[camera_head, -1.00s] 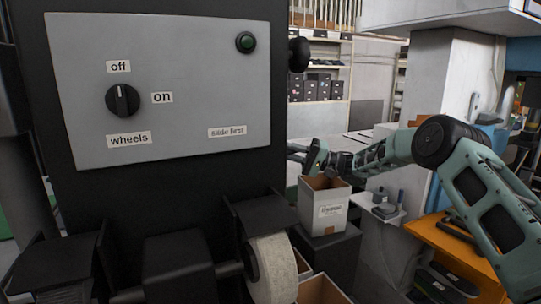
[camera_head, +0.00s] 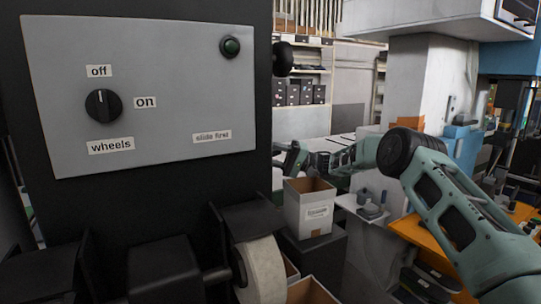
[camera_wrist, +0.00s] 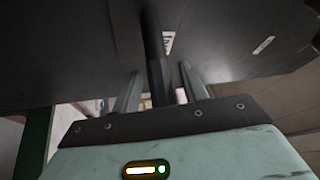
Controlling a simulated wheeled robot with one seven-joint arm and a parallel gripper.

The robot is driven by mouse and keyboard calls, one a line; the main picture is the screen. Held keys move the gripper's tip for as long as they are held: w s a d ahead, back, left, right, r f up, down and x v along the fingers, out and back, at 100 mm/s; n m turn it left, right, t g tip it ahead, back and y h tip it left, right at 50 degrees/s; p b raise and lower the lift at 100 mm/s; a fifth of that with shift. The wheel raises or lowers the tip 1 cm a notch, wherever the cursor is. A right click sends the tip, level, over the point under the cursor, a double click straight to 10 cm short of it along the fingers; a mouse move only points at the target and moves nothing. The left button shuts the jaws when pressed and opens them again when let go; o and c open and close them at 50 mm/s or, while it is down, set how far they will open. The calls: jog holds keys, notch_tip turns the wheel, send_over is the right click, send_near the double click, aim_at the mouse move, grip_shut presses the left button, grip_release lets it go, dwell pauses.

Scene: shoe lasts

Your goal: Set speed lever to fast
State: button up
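A dark upright rod (camera_wrist: 152,50), which looks like the speed lever, shows in the wrist view beneath a dark machine face. A small, partly hidden white label (camera_wrist: 168,42) sits right beside it, its text not readable. My gripper (camera_wrist: 160,78) is open, with one finger on each side of the rod and gaps showing between. I cannot tell how deep the rod sits between the fingers. In the head view my gripper (camera_head: 292,160) is at the machine's right edge, partly hidden. The lever's fast mark cannot be made out.
A pale wheel (camera_head: 262,272) and an open box (camera_head: 309,207) stand below my arm.

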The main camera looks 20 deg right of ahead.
jog(key=b+v, duration=0.4)
jog(key=v, duration=0.8)
jog(key=shift+r, duration=0.1)
